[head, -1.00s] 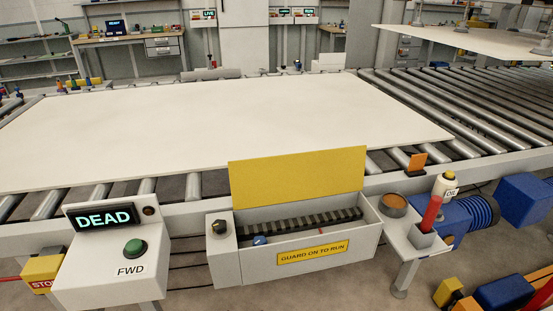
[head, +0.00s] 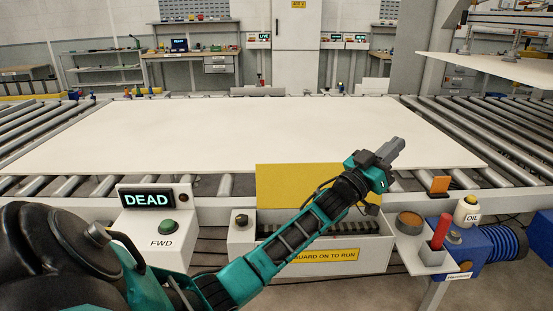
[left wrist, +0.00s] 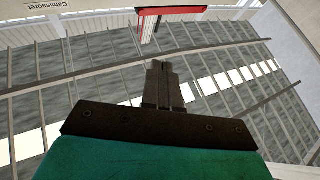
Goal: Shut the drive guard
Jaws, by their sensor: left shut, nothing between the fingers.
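The drive guard is a yellow lid (head: 285,186) standing up open at the back of a grey drive box (head: 378,255) in the head view. The box front carries a yellow label reading GUARD ON TO RUN. A dark ribbed belt inside the box is partly hidden by my left arm. My left gripper (head: 397,147) is shut and empty, beyond the lid's right end and above the white sheet's front edge. In the left wrist view its shut fingers (left wrist: 161,72) point away over rails, with no lid visible there. My right gripper is not in view.
A control box with a DEAD display (head: 147,199) and green FWD button (head: 169,227) stands left of the drive box. A side shelf at right holds a round tin (head: 409,222), a red cylinder (head: 441,231) and an oil bottle (head: 466,211). A white sheet (head: 240,135) covers the rollers behind.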

